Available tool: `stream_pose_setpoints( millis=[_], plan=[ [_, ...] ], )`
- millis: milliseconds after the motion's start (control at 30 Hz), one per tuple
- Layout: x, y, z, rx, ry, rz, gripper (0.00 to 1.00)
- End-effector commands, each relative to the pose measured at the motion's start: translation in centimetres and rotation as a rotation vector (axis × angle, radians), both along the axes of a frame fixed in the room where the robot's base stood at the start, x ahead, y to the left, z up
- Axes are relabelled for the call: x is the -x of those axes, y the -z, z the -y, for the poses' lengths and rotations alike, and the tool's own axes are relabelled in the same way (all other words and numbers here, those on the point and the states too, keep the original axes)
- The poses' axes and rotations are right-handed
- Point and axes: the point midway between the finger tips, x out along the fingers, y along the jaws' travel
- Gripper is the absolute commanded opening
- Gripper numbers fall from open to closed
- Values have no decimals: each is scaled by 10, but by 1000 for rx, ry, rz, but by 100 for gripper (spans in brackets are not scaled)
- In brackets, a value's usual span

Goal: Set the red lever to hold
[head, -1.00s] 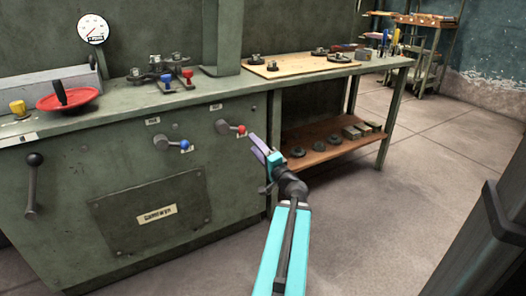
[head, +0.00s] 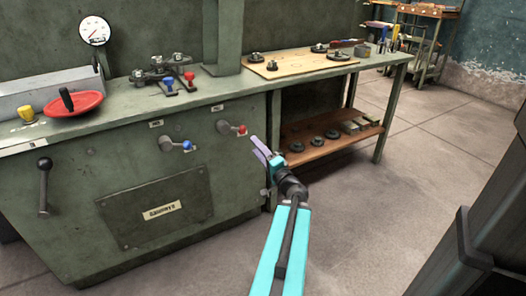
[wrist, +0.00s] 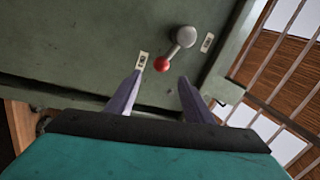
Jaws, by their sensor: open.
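A second label plate (wrist: 207,42) sits on the hub's other side. Their lettering is too small to read. My gripper (wrist: 160,80) is open and empty, its two purple fingers apart, with the knob showing beyond the gap between their tips. It does not appear to touch it.
A black-knobbed handle (head: 43,185) hangs further left. Red and blue valve knobs (head: 189,75) stand on the bench top. An open lower shelf (head: 310,150) with dark parts lies to the right. The floor (head: 370,220) is clear.

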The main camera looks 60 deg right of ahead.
Motion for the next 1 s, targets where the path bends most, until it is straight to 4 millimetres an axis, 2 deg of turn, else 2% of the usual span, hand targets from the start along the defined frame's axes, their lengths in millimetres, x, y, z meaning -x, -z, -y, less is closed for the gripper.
stream_pose_setpoints(
  millis=[567,733,1000],
  plan=[
    [9,-2,-6,1,7,2,47],
    [27,3,-16,2,9,2,47],
    [33,5,-19,3,6,4,47]
  ],
)
